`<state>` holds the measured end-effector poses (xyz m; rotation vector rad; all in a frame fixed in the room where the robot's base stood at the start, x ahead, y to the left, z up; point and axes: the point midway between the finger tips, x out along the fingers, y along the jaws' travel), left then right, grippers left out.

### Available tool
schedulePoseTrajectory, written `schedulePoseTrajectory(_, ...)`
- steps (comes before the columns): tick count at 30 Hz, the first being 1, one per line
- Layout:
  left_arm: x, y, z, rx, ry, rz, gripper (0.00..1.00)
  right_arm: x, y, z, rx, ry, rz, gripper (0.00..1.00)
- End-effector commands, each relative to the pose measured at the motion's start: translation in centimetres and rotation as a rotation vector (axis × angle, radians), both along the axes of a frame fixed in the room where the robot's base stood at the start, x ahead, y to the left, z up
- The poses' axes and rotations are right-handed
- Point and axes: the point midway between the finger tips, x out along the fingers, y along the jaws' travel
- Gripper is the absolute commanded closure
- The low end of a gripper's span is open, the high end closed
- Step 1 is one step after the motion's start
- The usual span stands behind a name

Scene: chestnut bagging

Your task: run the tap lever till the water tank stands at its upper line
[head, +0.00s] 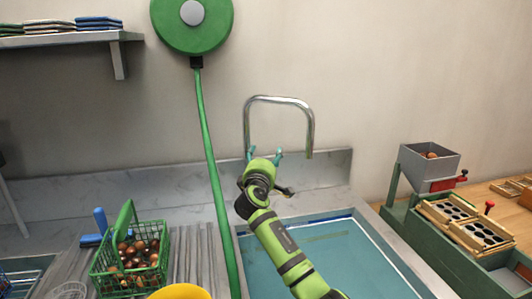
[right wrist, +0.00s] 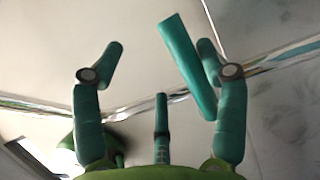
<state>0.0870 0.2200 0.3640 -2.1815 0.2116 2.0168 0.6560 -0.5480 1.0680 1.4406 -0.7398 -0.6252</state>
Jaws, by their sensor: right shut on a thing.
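The chrome tap (head: 281,99) rises in an arch behind the sink, its spout pointing down at the right; I see no water stream under it. My right gripper (head: 265,155) is at the tap's base. In the right wrist view the teal tap lever (right wrist: 188,65) stands tilted between the fingers of my right gripper (right wrist: 160,52), close against the right finger. The gripper is shut on it. The lever is hard to make out in the head view. My left gripper is out of view.
A green hose (head: 212,170) hangs from a round green reel (head: 192,22) left of the tap. A green basket (head: 130,262) of chestnuts and a yellow bowl (head: 180,292) stand at left. A hopper machine (head: 430,160) stands at right.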

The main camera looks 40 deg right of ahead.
Motion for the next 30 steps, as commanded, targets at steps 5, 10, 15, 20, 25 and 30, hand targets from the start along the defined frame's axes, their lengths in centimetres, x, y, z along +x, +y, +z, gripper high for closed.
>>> schedulePoseTrajectory(5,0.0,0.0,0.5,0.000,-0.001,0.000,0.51,-0.8,1.4,2.0,-0.025,-0.036,0.011,0.48)
schedulePoseTrajectory(10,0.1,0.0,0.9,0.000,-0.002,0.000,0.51,-1.5,2.3,1.8,-0.026,-0.036,0.011,0.48)
schedulePoseTrajectory(15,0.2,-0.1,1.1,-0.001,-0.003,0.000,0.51,-2.3,3.2,1.2,-0.021,-0.032,0.010,0.48)
schedulePoseTrajectory(20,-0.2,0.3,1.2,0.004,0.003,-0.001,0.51,-3.0,4.0,0.7,-0.019,-0.028,0.009,0.48)
schedulePoseTrajectory(25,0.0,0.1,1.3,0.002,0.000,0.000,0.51,-3.5,4.5,0.4,-0.015,-0.026,0.007,0.48)
schedulePoseTrajectory(30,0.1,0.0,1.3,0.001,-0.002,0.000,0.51,-3.5,4.5,0.3,-0.014,-0.025,0.007,0.48)
